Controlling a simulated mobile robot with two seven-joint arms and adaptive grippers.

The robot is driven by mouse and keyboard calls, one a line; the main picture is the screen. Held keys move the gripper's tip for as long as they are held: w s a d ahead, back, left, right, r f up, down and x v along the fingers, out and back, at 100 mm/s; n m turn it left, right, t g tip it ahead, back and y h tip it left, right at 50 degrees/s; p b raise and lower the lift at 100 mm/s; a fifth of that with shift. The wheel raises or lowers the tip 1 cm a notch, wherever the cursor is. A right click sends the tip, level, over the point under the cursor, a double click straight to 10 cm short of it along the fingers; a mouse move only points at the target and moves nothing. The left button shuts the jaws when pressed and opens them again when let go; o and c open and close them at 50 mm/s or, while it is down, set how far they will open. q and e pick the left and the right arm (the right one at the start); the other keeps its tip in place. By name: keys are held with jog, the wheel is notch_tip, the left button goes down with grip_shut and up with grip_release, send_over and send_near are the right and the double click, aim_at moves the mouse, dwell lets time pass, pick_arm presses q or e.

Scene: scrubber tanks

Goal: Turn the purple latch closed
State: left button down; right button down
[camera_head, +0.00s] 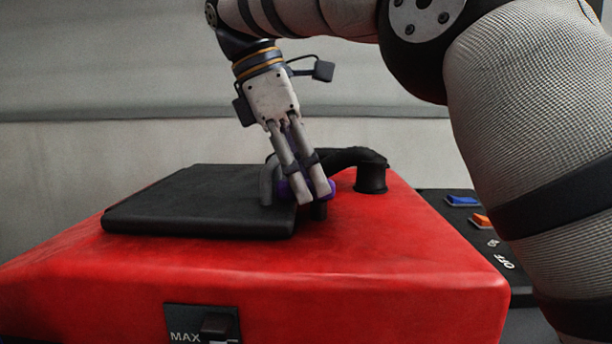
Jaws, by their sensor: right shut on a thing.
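The purple latch (283,190) sits on top of the red tank at the right edge of the flat black lid (195,203). Purple shows on both sides of my right gripper's fingers. My right gripper (316,198) comes down from above, tilted, and its fingers are shut on the latch, hiding its middle. I cannot tell the latch's exact angle. My left gripper is not in view.
A black curved hose (371,175) enters the red tank (380,255) just right of the latch. A black panel with blue (462,201) and orange (482,221) switches lies at the right. A MAX-marked dark slider (215,325) is on the tank's front. A pale wall stands behind.

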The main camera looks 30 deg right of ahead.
jog(key=c, duration=1.5)
grip_release()
jog(key=shift+o, duration=0.2)
